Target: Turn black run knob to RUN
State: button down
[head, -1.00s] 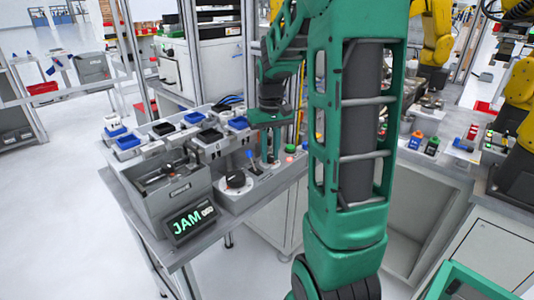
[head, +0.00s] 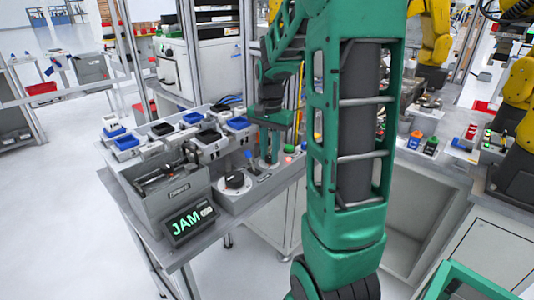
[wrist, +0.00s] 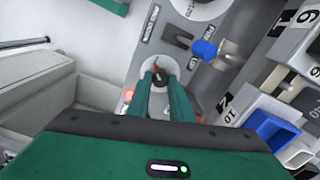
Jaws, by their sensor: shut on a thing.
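My gripper (wrist: 160,98) points down with its two green fingers around a small black knob (wrist: 158,75), shut on it. The knob sits on a pale round disc, with a reddish mark on its far side. The fingers hide most of it, and I cannot read its position. In the head view my gripper (head: 268,161) is low over the grey control panel (head: 262,188), between the blue-tipped lever (head: 249,155) and a red-orange button (head: 289,149). A larger black knob (head: 234,180) on a white dial stands at the panel's near end, apart from the gripper. The display (head: 189,222) reads JAM in green.
The blue-tipped lever (wrist: 205,48) is close to the fingers in the wrist view. Numbered holders with a blue tray (wrist: 273,132) stand at the right. A grey bin (head: 168,188) is left of the panel. A green button (head: 304,146) is at the panel's far end.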

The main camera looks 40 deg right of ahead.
aim_at(268, 156)
jog(key=shift+w+a+m, duration=0.15)
jog(key=shift+a+m, duration=0.05)
jog(key=shift+m, duration=0.2)
jog(key=c, duration=1.6)
grip_release()
jog(key=shift+o, duration=0.2)
notch_tip(268, 156, up, 11)
jog(key=shift+f, duration=0.1)
